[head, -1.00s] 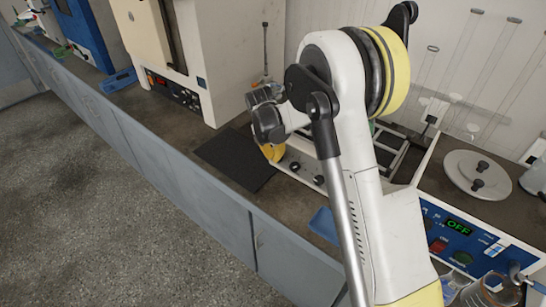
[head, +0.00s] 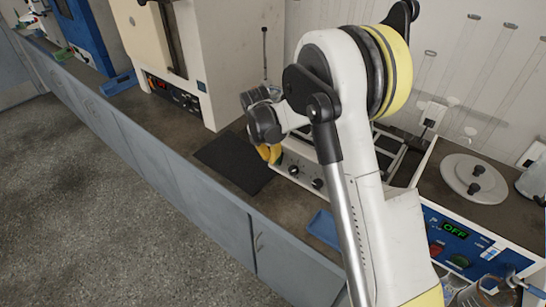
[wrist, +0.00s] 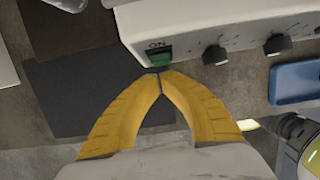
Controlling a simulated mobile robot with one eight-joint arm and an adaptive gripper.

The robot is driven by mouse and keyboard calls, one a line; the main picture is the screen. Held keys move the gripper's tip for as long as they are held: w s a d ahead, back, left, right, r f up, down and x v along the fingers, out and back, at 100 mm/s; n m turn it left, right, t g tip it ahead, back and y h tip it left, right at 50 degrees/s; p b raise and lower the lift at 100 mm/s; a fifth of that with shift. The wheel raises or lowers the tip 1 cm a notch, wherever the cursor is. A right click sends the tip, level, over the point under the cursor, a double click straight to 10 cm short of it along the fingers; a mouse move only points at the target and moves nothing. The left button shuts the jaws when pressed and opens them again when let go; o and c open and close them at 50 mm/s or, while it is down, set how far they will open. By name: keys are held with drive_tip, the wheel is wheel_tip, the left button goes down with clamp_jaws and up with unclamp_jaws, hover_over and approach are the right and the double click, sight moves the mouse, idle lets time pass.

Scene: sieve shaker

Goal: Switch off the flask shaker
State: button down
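The flask shaker is a white box with a front panel (wrist: 190,50) carrying dark knobs; its panel also shows in the head view (head: 304,171), partly behind my arm. A green switch (wrist: 159,58) sits at the panel's left end in the wrist view, with the word ON above it. My gripper (wrist: 160,75) has its yellow fingertips together with nothing between them. The tips are just below the green switch in the wrist view; I cannot tell whether they touch it. In the head view my gripper (head: 269,153) is at the panel's left end, and the switch is hidden.
A black mat (head: 234,163) lies left of the shaker. A blue tray (head: 324,228) lies in front of it. A blue-panelled device (head: 463,240) reading OFF stands right. A cream machine (head: 215,55) stands behind the mat.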

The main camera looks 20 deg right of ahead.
drive_tip(key=s+a+r+p, duration=0.1)
drive_tip(key=a+r, duration=0.1)
drive_tip(key=r, duration=0.3)
drive_tip(key=s+a+r+p, duration=0.2)
drive_tip(key=r, duration=0.3)
drive_tip(key=shift+s+a+r+p, duration=0.3)
drive_tip(key=shift+a, duration=0.05)
